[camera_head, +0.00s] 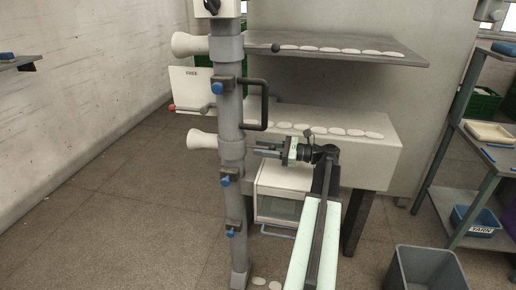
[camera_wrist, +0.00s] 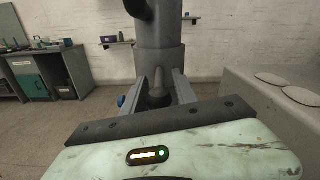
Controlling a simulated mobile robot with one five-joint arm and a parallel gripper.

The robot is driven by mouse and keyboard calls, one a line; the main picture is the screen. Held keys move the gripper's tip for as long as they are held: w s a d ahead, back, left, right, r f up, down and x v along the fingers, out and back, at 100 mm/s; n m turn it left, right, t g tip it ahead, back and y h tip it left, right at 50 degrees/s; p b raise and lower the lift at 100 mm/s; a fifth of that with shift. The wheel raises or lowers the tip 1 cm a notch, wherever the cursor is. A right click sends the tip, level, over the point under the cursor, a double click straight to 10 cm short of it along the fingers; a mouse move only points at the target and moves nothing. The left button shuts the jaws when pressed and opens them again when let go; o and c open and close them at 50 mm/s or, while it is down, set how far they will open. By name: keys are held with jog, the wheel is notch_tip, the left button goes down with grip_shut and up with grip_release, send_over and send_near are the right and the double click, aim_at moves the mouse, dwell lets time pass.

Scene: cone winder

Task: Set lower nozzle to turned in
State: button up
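The lower nozzle (camera_head: 203,140) is a cream horn pointing left from a collar (camera_head: 232,149) on the grey upright post. My gripper (camera_head: 262,148) is right of that collar, at about its height. In the wrist view, the collar (camera_wrist: 160,60) stands straight ahead. A short dark lever with a rounded knob (camera_wrist: 159,92) points from it toward me. My gripper's two fingers (camera_wrist: 158,92) are apart, one on each side of the knob, with gaps visible. The nozzle's horn is hidden in the wrist view.
The upper nozzle (camera_head: 190,44) also points left. A card reading FREE (camera_head: 193,87), a black handle (camera_head: 265,104) and blue knobs (camera_head: 225,181) are on the post. A grey bin (camera_head: 428,268) stands at lower right.

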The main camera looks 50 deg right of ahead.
jog(key=shift+w+a, duration=0.4)
jog(key=shift+w, duration=0.2)
jog(key=shift+c, duration=0.2)
grip_shut()
dwell(0.9)
